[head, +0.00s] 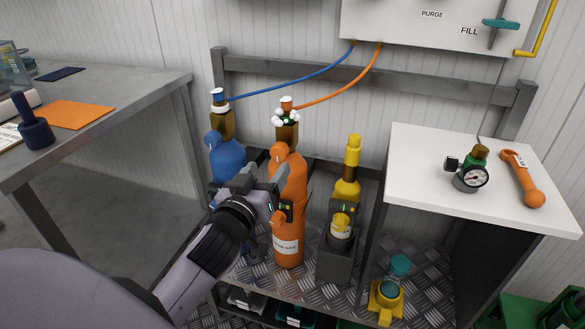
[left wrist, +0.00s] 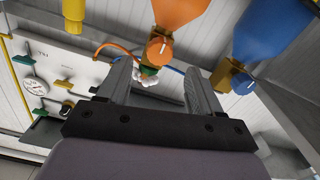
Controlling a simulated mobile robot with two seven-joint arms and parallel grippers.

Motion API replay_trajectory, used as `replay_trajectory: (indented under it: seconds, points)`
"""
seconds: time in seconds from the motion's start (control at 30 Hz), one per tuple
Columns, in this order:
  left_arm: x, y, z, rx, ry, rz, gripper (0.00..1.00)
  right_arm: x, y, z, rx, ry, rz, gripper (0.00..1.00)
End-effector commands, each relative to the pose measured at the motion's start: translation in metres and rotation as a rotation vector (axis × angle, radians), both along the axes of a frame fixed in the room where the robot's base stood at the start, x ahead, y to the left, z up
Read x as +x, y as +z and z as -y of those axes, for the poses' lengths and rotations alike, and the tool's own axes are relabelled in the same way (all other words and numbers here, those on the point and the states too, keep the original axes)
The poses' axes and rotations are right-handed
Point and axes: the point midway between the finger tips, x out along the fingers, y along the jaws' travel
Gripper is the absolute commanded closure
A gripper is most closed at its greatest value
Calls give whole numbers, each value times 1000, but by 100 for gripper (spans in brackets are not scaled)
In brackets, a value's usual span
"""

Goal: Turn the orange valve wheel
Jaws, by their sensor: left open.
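The orange valve wheel (head: 279,152) is a round knob on the upper side of the orange gas bottle (head: 290,222), below its brass neck. In the left wrist view the wheel (left wrist: 159,50), with a pale line on its face, shows between and beyond my two fingers. My left gripper (head: 279,190) is open and empty in front of the orange bottle, slightly below the wheel in the head view. It also shows in the left wrist view (left wrist: 158,70). I cannot tell whether a finger touches the wheel. My right gripper is not in view.
A blue bottle (head: 227,160) stands close on the left, a yellow bottle (head: 347,190) on the right. Orange (head: 365,72) and blue (head: 310,80) hoses run to the wall panel (head: 435,28). White blobs (head: 286,116) cover the orange bottle's top fitting. A white-topped cabinet (head: 425,180) stands right.

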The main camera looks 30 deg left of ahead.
Motion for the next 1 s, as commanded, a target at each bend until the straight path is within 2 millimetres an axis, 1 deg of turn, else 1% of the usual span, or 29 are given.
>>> replay_trajectory:
  seconds: [0.17,0.5,0.63,0.8,1.0]
  points:
    - [8,2,-3,0,3,8,35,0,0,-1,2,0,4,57]
    - [50,2,-13,2,3,6,35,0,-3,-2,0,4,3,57]
    - [62,1,-15,-1,1,6,35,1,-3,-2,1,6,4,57]
    - [69,1,-17,-1,2,5,35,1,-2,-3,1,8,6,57]
    - [70,1,-17,-1,2,5,35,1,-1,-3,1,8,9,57]
